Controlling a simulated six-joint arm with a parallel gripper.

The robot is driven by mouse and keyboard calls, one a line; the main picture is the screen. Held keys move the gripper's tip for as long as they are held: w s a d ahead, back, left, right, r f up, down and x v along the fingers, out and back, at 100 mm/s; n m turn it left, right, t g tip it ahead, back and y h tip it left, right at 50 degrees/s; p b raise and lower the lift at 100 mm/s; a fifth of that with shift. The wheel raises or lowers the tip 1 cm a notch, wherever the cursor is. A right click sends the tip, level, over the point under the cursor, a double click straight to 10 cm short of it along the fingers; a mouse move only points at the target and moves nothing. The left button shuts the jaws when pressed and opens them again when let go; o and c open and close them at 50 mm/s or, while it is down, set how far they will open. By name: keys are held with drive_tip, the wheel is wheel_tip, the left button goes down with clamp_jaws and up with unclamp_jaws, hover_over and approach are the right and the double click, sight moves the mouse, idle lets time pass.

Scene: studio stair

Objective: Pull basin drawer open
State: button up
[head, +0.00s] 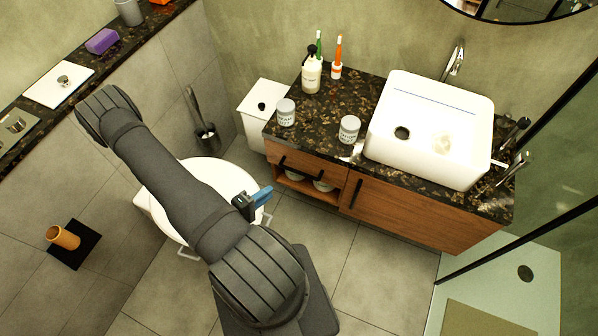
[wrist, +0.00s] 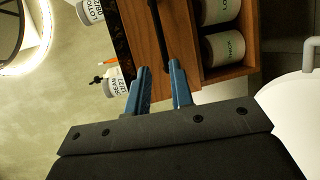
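The basin drawer (head: 318,163) is a wooden front under the dark speckled counter, above an open shelf, and it looks shut. Its black bar handle (head: 300,172) runs along the front. In the wrist view the drawer front (wrist: 193,28) and the handle (wrist: 157,25) lie beyond my fingertips. My gripper (head: 267,191) is in front of the drawer's left part, over the floor by the toilet. Its two blue fingers are apart in the wrist view (wrist: 159,70), with nothing held between them. The handle's near end shows close to the fingertips; contact cannot be told.
The white basin (head: 430,125) stands on the counter (head: 325,115) with several jars and bottles near the edge. A cupboard door (head: 400,208) is right of the drawer. The toilet (head: 205,190) is below my arm. Floor (head: 385,265) before the cabinet is clear.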

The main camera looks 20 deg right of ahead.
sight(299, 173)
drive_tip(key=x, duration=1.5)
clamp_jaws()
